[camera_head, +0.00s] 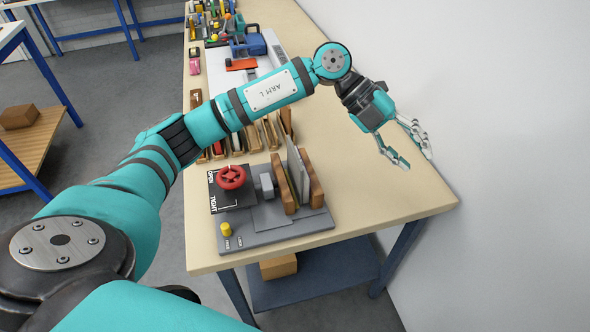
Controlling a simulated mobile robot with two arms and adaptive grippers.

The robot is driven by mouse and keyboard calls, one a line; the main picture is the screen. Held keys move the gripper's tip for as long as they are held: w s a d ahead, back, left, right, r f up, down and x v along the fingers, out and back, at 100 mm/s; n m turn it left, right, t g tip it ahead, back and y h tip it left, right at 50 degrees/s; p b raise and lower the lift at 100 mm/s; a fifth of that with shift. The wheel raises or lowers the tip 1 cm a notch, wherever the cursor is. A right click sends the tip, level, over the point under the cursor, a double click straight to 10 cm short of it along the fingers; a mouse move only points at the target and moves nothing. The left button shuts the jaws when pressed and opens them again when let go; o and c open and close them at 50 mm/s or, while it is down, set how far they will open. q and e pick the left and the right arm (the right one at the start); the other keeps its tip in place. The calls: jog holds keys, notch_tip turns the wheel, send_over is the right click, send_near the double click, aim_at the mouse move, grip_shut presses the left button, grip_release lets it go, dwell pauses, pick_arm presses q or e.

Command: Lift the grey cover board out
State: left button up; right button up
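A grey board (297,172) stands upright between two brown wooden jaws, the left one (281,182) and the right one (313,181). The jaws belong to a grey press (285,233) near the front of the bench. A red knob (231,177) sits on a black plate marked OPEN and TIGHT; its exact setting is hard to tell. My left gripper (413,160) is open and empty, its fingers apart, to the right of the board and clear of it. My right gripper is not in view.
My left arm crosses above the bench (390,200) and partly hides a row of upright thin items (238,142) behind the press. A yellow button (225,229) is at the press's front left. The white wall (500,120) is close right of my gripper. Tools lie farther back.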

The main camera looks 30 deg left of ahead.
pick_arm(q)
jog(key=w+a+n+y, duration=0.2)
jog(key=a+y, duration=0.4)
jog(key=a, duration=0.7)
jog(key=n+g+y, duration=0.1)
jog(key=n+y, duration=0.2)
jog(key=y, duration=0.1)
send_near(294, 151)
jog(key=f+p, duration=0.1)
jog(key=f, duration=0.1)
jog(key=f+p, duration=0.2)
jog(key=shift+d, duration=0.4)
jog(key=shift+f, duration=0.65)
jog(key=f, duration=0.1)
jog(key=f+p, duration=0.2)
jog(key=f, duration=0.1)
jog(key=shift+s+d, duration=0.15)
jog(key=shift+s, duration=0.1)
jog(key=shift+f+p, duration=0.3)
jog(key=shift+f, duration=0.3)
grip_shut()
